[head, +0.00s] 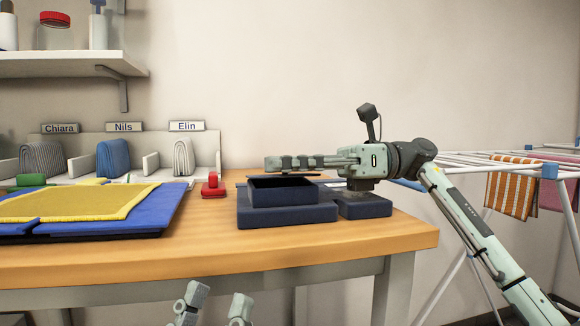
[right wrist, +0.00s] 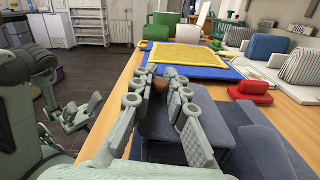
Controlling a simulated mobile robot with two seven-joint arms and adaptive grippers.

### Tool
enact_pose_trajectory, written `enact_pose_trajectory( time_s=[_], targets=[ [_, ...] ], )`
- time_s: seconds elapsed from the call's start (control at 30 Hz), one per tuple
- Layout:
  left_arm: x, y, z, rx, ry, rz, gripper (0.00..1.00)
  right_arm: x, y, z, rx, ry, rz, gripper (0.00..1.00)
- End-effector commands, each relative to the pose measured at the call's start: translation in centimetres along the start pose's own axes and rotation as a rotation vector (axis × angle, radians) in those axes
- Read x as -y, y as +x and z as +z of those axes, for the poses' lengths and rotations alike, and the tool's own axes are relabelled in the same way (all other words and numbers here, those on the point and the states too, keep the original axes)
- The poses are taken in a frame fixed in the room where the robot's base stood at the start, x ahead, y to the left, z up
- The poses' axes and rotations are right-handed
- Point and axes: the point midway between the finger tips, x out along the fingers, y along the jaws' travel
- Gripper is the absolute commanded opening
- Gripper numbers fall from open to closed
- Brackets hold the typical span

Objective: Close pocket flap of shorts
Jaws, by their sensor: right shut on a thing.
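The shorts (head: 286,217) are a dark navy, blocky shape lying near the right end of the wooden table. The pocket (head: 283,190) stands up on them like an open-topped box. My right gripper (head: 268,163) reaches left across the top of the pocket, and its fingers lie level just above the rim. It is shut on a dark, thin edge that looks like the pocket flap (head: 318,179), mostly hidden by the fingers. In the right wrist view the fingers (right wrist: 165,92) lie over dark blue cloth. My left gripper (head: 217,303) is open and empty, below the table's front edge.
A yellow cloth on a blue mat (head: 172,200) covers the table's left. Named bins (head: 150,162) with folded cloths line the back. A drying rack (head: 500,157) stands at right.

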Motion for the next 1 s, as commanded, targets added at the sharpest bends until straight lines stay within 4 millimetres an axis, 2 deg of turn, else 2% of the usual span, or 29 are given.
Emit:
enact_pose_trajectory(
  time_s=[0.23,0.7,0.73,0.8,0.9,1.0],
  targets=[
    [0.1,-0.15,-0.77,-0.052,0.003,-0.001,0.37,-0.09,0.05,-0.27,-0.001,-0.029,0.001,0.0],
    [0.12,-0.16,-0.93,-0.06,0.004,-0.001,0.37,-0.13,0.04,-0.25,-0.001,-0.034,0.002,0.0],
    [0.12,-0.15,-0.93,-0.06,0.004,-0.001,0.37,-0.13,0.04,-0.25,-0.001,-0.034,0.002,0.17],
    [0.13,-0.15,-0.92,-0.06,0.004,-0.001,0.37,-0.13,0.04,-0.25,-0.001,-0.034,0.002,0.26],
    [0.13,-0.15,-0.92,-0.06,0.004,-0.001,0.37,-0.12,0.03,-0.24,-0.001,-0.034,0.002,0.36],
    [0.13,-0.15,-0.92,-0.059,0.004,-0.001,0.37,-0.12,0.03,-0.24,-0.001,-0.034,0.001,0.36]
  ],
)
